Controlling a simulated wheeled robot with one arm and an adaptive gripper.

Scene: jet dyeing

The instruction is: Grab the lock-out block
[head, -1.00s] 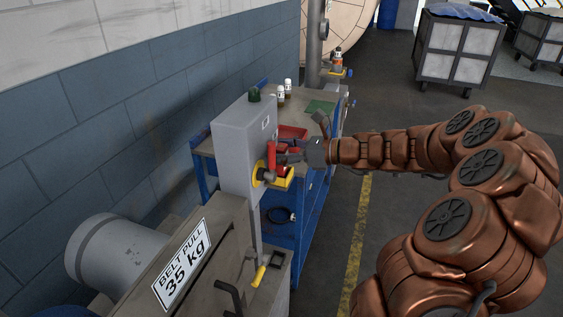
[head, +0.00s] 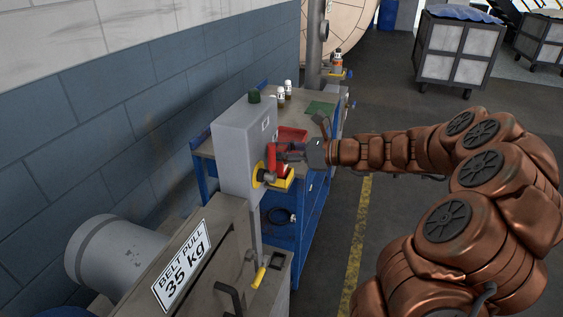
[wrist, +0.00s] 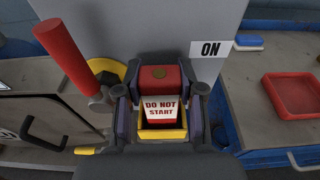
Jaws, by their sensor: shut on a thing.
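The lock-out block (wrist: 158,78) is red with a white "DO NOT START" label, in the middle of the wrist view. It sits in a yellow holder (wrist: 163,134) on the front of the grey switch box (head: 243,140). My gripper (wrist: 160,104) has one finger on each side of the block and is shut on it. In the head view my gripper (head: 289,156) reaches the box from the right and partly hides the block. A red lever handle (wrist: 66,58) stands close to the left of my gripper, on a yellow round plate (wrist: 108,70).
An "ON" label (wrist: 209,48) is on the box. A red tray (head: 293,133) lies on the blue-framed bench (head: 310,105) behind. A machine with a "BELT PULL 35 kg" sign (head: 183,266) stands in front. Open floor lies to the right.

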